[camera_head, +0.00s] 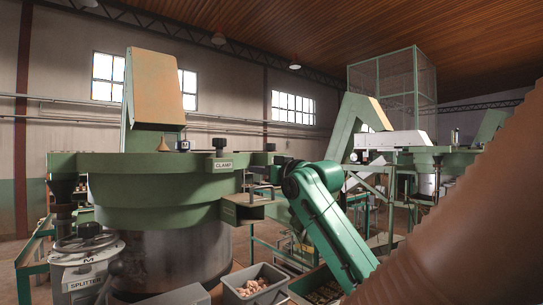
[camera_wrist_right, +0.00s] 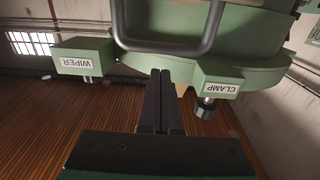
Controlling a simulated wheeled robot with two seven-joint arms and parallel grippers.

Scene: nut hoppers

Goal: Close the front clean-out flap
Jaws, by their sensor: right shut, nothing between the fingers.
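A green hopper machine (camera_head: 150,190) with a steel drum stands at left in the head view. Low on its front, below the CLAMP label (camera_head: 222,165), a small green panel (camera_head: 240,210) juts out and looks like the flap; its exact angle is hard to tell. In the upside-down right wrist view, a dark U-shaped handle (camera_wrist_right: 165,50) shows in front of green metal. My right gripper (camera_head: 257,172) is shut and empty in front of the machine. Its fingers (camera_wrist_right: 160,76) point toward the handle; contact cannot be told. My left gripper is not in view.
The WIPER box (camera_wrist_right: 85,57) and the CLAMP box (camera_wrist_right: 222,78) flank my right fingers. A grey bin of nuts (camera_head: 255,285) stands below. A SPLITTER handwheel (camera_head: 88,240) is at left. A blurred brown shape (camera_head: 470,220) covers the lower right.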

